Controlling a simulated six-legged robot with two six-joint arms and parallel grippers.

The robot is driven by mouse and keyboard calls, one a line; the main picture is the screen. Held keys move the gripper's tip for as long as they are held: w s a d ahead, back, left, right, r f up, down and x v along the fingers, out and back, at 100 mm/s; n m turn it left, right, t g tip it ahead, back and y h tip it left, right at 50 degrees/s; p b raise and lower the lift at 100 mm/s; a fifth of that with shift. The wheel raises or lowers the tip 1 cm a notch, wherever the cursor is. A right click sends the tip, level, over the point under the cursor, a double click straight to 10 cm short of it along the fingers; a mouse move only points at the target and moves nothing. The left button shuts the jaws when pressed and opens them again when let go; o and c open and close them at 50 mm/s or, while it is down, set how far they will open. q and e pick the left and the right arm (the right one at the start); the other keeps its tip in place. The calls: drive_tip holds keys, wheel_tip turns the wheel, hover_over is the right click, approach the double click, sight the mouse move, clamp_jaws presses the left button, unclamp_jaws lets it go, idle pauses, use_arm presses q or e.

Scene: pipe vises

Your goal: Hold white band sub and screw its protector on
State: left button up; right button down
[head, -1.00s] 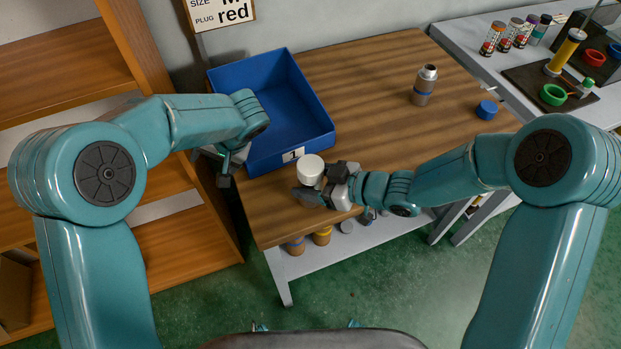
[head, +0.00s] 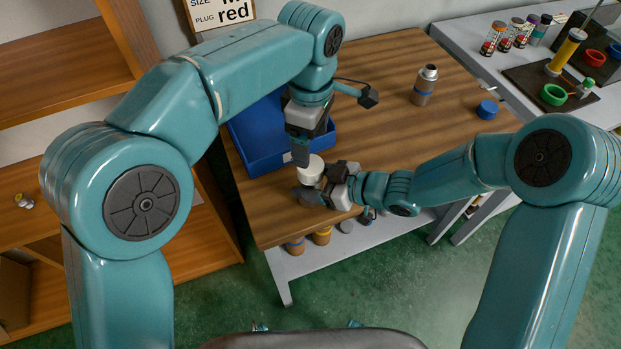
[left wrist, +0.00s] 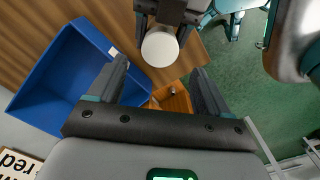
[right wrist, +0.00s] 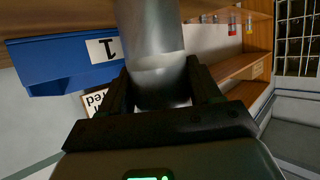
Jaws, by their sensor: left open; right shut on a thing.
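My right gripper (head: 322,186) is shut on the white band sub, a silver cylinder (right wrist: 150,30) with a paler band between the fingers in the right wrist view. It holds the sub upright above the front of the wooden table. A white protector (head: 311,168) sits at the sub's top end; its round white top also shows in the left wrist view (left wrist: 160,48). How far it is threaded cannot be seen. My left gripper (head: 303,152) is open and points down just above the protector. In the left wrist view, the protector lies between and beyond the fingertips.
A blue bin (head: 258,148) marked 1 stands at the table's left, partly hidden by my left arm.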

sight(311, 164)
use_arm(q)
drive_tip(key=shift+f, duration=4.05)
drive_tip(key=c, duration=1)
drive_tip(key=m, duration=0.6)
drive_tip(key=shift+c, duration=0.3)
drive_tip(key=o, duration=1.2)
drive_tip(key=shift+c, duration=0.2)
